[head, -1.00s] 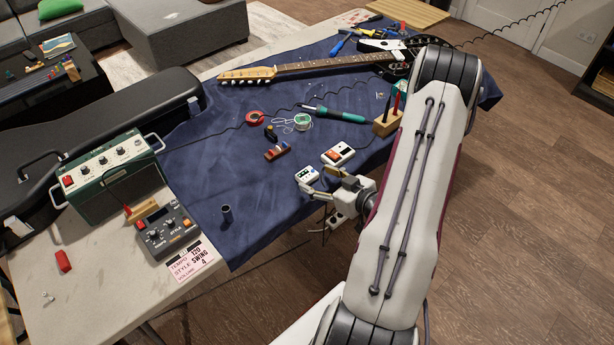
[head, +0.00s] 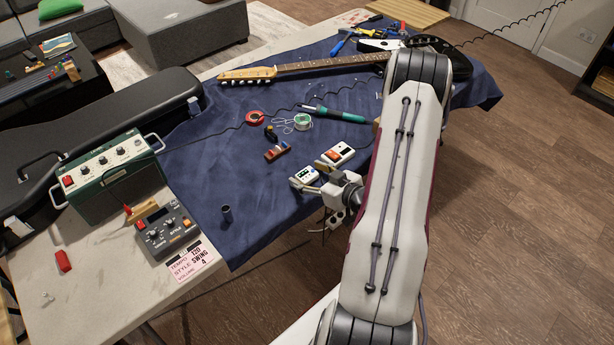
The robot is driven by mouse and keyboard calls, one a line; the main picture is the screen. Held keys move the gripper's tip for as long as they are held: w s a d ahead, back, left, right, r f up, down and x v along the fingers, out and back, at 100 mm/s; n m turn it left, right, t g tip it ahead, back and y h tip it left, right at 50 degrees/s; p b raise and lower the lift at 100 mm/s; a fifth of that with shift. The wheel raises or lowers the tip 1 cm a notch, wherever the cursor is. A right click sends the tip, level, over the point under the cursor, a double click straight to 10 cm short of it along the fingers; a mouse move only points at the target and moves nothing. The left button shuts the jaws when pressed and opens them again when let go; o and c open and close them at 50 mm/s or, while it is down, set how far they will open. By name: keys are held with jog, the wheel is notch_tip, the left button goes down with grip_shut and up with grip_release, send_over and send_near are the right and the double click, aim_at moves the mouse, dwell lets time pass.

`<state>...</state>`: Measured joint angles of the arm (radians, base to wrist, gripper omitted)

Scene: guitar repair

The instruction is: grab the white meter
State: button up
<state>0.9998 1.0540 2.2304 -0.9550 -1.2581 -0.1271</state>
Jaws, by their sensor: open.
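A small white meter (head: 306,174) with a dark display and small knobs lies on the blue cloth (head: 200,170), near the right edge of the table. My gripper (head: 307,176) is open, reaching in from the right. Its two fingers lie on either side of the meter, one on the near side and one on the far side. I cannot tell whether they touch it. A second white device (head: 339,153) with an orange-red part lies just behind and right of the far finger.
A dark cylinder (head: 226,213) stands at the left. Cloth left of the meter is clear.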

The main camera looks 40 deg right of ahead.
jog(key=shift+w+f, duration=0.2)
jog(key=shift+w, duration=0.3)
jog(key=c, duration=1.2)
